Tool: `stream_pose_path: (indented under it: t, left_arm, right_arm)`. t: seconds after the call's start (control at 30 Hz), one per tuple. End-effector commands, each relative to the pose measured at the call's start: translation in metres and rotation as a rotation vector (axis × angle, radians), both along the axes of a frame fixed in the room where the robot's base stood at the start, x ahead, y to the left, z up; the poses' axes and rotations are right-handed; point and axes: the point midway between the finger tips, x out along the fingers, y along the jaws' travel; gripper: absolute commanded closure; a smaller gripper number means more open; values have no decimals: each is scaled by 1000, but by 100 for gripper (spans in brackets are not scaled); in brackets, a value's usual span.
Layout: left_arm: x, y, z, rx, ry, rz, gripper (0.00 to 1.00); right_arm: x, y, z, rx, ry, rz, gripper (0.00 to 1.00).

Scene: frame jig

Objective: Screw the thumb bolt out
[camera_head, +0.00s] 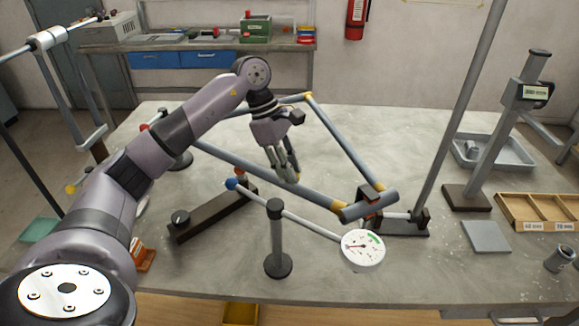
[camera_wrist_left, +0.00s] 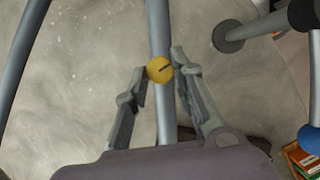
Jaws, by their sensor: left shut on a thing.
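My left gripper (camera_head: 285,170) reaches down over the blue-grey bicycle-like frame (camera_head: 335,131), near its long lower tube. In the left wrist view the fingertips (camera_wrist_left: 161,68) are shut on a round yellow knob with a dark line across it, the thumb bolt (camera_wrist_left: 160,70). A grey tube (camera_wrist_left: 159,28) runs behind the bolt. I cannot tell whether the bolt is still seated or clear of its hole. In the head view the fingers hide the bolt. My right gripper is not in view.
A dial gauge (camera_head: 363,250) on a post stands in front of the frame. A blue ball knob (camera_head: 232,184) is left of the gripper. A grey tray (camera_head: 492,152) and wooden compartment box (camera_head: 535,212) are at right. The back middle of the table (camera_head: 390,130) is fairly clear.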

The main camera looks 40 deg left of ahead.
Motion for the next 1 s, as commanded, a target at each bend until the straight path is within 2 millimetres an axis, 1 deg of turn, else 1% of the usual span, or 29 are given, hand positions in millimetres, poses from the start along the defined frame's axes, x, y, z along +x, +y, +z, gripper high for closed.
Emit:
stream_pose_path:
  t: [0.03,0.13,0.17,0.37,0.57,0.77,1.0]
  left_arm:
    - [0,0,0,0,0,0,93]
    - [0,0,0,0,0,0,99]
    - [0,0,0,0,0,0,100]
    - [0,0,0,0,0,4,100]
    - [-1,0,-1,0,-2,54,100]
    - [-2,0,-2,2,-3,175,100]
    - [-4,-1,-2,1,-4,391,100]
  right_arm:
    - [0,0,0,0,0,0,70]
    - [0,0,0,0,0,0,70]
    - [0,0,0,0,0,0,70]
    - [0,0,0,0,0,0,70]
    - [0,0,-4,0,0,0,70]
    - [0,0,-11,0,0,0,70]
    - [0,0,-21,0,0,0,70]
